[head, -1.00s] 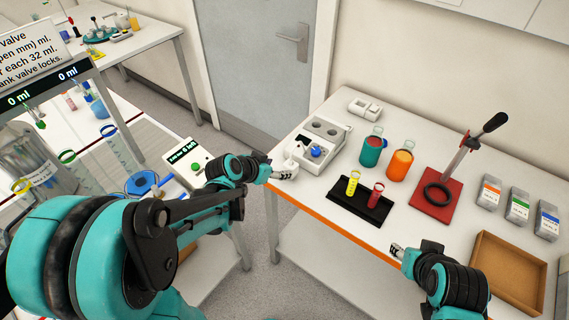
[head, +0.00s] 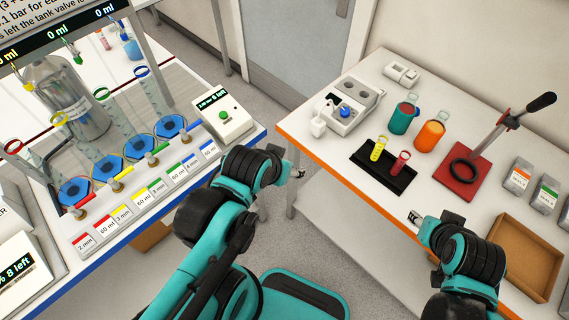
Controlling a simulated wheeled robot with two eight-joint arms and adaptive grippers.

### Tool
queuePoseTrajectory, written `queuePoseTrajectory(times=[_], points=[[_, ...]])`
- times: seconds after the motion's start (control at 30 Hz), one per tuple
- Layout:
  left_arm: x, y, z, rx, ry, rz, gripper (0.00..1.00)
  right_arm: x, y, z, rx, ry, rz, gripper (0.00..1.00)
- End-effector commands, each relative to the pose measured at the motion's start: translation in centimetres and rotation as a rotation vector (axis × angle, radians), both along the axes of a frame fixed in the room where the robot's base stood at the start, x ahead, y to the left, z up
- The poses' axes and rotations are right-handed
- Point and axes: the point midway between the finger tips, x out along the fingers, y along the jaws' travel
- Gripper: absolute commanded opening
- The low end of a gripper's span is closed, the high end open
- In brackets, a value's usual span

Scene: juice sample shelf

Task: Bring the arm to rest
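My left arm reaches in from the bottom middle of the head view. Its gripper (head: 297,173) is in front of the orange-edged table (head: 345,212), by the gap between the two tables. My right arm is at the lower right, and its gripper (head: 414,217) is near the front edge of the same table, below the black tray. I see nothing held in either gripper. The fingers are too small to tell whether they are open or shut.
The black rack (head: 372,172) holds a yellow and a red tube. Teal (head: 401,119) and orange (head: 429,136) jars, a red press (head: 464,172) and a cardboard box (head: 518,253) share that table. Blue-edged bench (head: 62,284) at left carries several glass cylinders.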

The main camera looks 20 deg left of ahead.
Motion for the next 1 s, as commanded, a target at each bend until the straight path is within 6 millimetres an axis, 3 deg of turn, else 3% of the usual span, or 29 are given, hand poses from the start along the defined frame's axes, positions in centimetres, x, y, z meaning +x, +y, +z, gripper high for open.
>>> queuePoseTrajectory(times=[0.27, 0.53, 1.0], points=[[0.0, 0.0, -0.1, -0.001, 0.000, 0.001, 0.59, 0.0, 0.0, -0.1, 0.000, 0.000, 0.000, 0.40], [0.0, 0.0, -4.1, -0.001, 0.000, 0.001, 0.59, 0.0, 0.0, -4.1, 0.000, 0.000, 0.000, 0.40], [0.0, 0.0, -4.2, -0.001, 0.000, 0.001, 0.59, 0.0, 0.0, -4.2, 0.000, 0.000, 0.000, 0.40]])
